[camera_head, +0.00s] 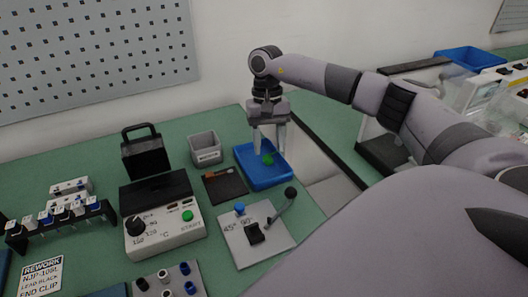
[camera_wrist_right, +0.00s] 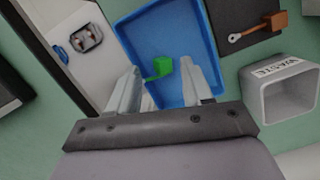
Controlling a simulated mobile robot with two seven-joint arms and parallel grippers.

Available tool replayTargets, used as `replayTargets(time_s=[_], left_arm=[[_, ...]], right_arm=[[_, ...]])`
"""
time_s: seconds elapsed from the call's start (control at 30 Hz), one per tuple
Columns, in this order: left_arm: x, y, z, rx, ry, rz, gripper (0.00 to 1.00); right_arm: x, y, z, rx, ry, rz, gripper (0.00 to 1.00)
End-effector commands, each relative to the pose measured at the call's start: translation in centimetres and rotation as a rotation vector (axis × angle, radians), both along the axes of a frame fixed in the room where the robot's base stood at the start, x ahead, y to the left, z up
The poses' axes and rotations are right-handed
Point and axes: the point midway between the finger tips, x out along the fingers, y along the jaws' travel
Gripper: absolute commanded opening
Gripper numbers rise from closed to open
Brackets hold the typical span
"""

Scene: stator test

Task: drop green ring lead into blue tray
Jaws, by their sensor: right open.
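The blue tray (camera_head: 262,181) stands on the green bench near its right edge. It also shows in the right wrist view (camera_wrist_right: 150,32). My right gripper (camera_head: 270,151) points down over the tray, its fingers apart. The green ring lead (camera_head: 267,159) shows as a small green block between the fingertips, over or in the tray. In the right wrist view, the green block (camera_wrist_right: 162,67) has a thin green part reaching toward the left finger. I cannot tell whether it touches the tray floor. My left gripper is not in view.
A grey waste bin (camera_head: 206,148) and a black mat (camera_head: 228,187) with an orange-ended ring lead (camera_wrist_right: 277,21) are left of the tray. A grey lever fixture (camera_head: 242,250) is in front. A tester box (camera_head: 165,232) stands further left.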

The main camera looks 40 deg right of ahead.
Motion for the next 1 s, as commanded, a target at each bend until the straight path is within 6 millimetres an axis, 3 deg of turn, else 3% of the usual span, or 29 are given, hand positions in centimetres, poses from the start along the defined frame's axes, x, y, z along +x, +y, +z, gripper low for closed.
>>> replayTargets(time_s=[0.2,0.4,1.0], left_arm=[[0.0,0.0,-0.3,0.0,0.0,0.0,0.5],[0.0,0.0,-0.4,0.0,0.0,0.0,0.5],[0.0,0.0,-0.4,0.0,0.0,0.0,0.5]], right_arm=[[0.7,-0.4,3.6,0.002,-0.005,-0.001,0.5],[1.1,-0.6,5.9,0.001,-0.002,0.0,0.5],[1.1,-0.7,6.4,0.001,-0.001,0.0,0.5]])
